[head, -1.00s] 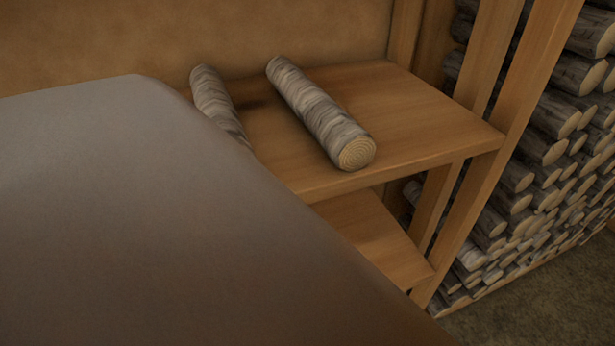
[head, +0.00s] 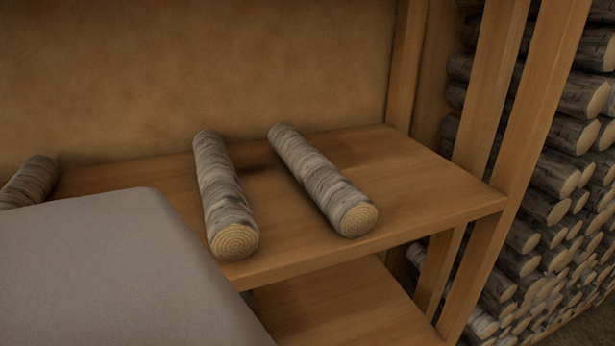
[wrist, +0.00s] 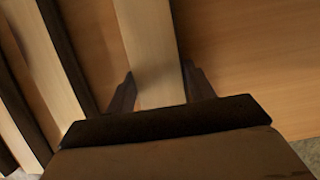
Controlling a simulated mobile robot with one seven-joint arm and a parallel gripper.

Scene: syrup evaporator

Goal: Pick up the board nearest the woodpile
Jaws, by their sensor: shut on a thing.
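A pale, narrow board (wrist: 148,38) runs up the middle of the wrist view. My gripper (wrist: 158,70) is shut on it, with one dark finger against each side. The board's far end is cut off by the top of the picture, and its near part is hidden behind my gripper. The woodpile (head: 562,185) is a tall stack of cut logs at the right of the head view. Neither the held board nor my gripper's fingers can be made out in the head view, so the board's distance from the woodpile cannot be told.
In the wrist view, another pale board (wrist: 42,55) stands to the left, and a flat wooden surface (wrist: 255,65) fills the right. In the head view, a wooden shelf (head: 420,185) carries a left log (head: 222,190) and a right log (head: 320,180). Wooden posts (head: 515,150) stand before the woodpile.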

